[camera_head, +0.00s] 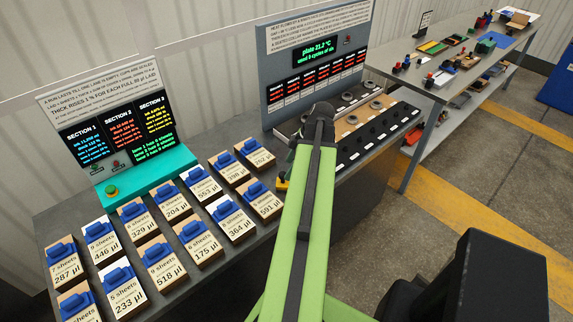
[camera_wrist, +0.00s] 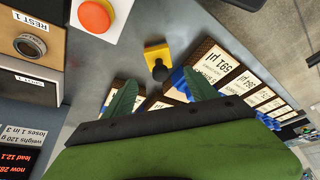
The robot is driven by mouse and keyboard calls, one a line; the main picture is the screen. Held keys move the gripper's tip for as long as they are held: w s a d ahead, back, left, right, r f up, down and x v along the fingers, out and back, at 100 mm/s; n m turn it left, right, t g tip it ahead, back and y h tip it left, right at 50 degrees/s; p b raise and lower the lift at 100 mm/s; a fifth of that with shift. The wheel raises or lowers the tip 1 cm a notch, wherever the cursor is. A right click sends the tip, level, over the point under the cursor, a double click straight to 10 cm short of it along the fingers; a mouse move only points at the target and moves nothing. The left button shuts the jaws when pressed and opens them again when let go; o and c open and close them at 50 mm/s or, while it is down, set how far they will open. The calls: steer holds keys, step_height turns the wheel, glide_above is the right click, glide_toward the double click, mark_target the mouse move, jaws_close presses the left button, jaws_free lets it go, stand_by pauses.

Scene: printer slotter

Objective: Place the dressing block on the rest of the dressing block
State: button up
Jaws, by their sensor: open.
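A small yellow block with a black knob (camera_wrist: 157,60) stands on the grey bench top in the wrist view; it is probably the dressing block. In the head view only a yellow bit of it (camera_head: 282,184) shows beside my green arm, close to the 591 µl stack. My gripper (camera_wrist: 160,92) has its two green fingers spread, with nothing between them. The yellow block is beyond the fingertips, roughly centred on the gap. The gripper is hidden behind my arm in the head view. I cannot tell which spot is the block's rest.
Labelled sheet stacks with blue clips (camera_head: 229,214) fill the bench left of my arm; some are close to the right finger. An orange button on a white base (camera_wrist: 95,14) and a panel marked REST 1 (camera_wrist: 28,45) are at upper left. A bench of parts (camera_head: 440,75) stands behind.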

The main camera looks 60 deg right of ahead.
steer(key=p+v, duration=0.2)
steer(key=v, duration=0.2)
steer(key=shift+r, duration=0.1)
